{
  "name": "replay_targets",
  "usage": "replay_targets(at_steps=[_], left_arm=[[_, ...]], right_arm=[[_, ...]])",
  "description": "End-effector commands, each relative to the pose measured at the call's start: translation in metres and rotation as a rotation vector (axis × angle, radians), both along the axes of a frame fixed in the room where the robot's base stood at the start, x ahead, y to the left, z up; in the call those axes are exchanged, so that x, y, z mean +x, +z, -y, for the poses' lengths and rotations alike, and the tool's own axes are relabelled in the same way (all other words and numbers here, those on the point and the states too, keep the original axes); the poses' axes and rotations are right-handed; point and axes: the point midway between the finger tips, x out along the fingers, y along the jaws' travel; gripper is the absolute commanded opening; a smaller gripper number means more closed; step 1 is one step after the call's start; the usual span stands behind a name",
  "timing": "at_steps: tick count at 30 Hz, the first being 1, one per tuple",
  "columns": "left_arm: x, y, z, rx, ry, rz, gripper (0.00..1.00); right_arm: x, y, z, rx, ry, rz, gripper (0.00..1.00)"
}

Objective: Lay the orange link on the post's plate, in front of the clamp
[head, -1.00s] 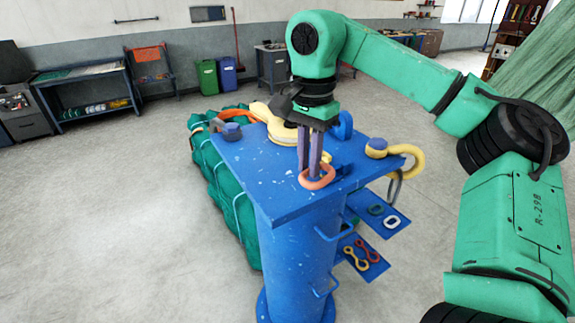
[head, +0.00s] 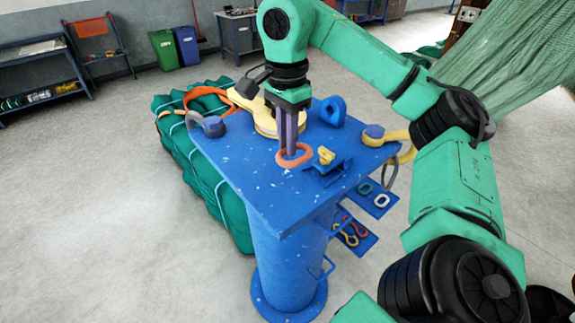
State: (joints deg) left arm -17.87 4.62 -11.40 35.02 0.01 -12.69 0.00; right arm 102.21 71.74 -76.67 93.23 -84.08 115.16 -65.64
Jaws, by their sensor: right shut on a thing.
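The orange link (head: 303,160), an oval ring, is at the top of the blue post, at the front middle of its plate (head: 240,163). My right gripper (head: 287,150) points straight down with its purple-grey fingers shut on the link's left side. The link looks flat and at or just above the plate; I cannot tell whether it touches. A small blue fixture with a yellow knob (head: 326,156), which looks like the clamp, stands just right of the link. My left gripper does not show.
A yellow fitting (head: 264,117) lies behind the gripper, with a blue ring (head: 333,110) to its right. Shackles sit at the plate's left (head: 213,126) and right (head: 375,131) corners. Side shelves (head: 380,204) hold more links. The plate's front left is clear.

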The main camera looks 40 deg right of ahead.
Motion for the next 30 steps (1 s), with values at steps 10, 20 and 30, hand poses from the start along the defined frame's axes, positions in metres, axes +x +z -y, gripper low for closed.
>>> replay_targets(at_steps=[10,20,30], left_arm=[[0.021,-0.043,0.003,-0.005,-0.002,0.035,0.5],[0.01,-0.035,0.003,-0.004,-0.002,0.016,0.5],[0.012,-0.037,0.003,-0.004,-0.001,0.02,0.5]], right_arm=[[-0.001,-0.072,0.001,0.0,-0.003,0.0,0.0],[-0.001,-0.1,0.001,0.0,-0.004,0.002,0.0],[-0.001,-0.102,0.001,0.0,-0.003,0.001,0.48]])
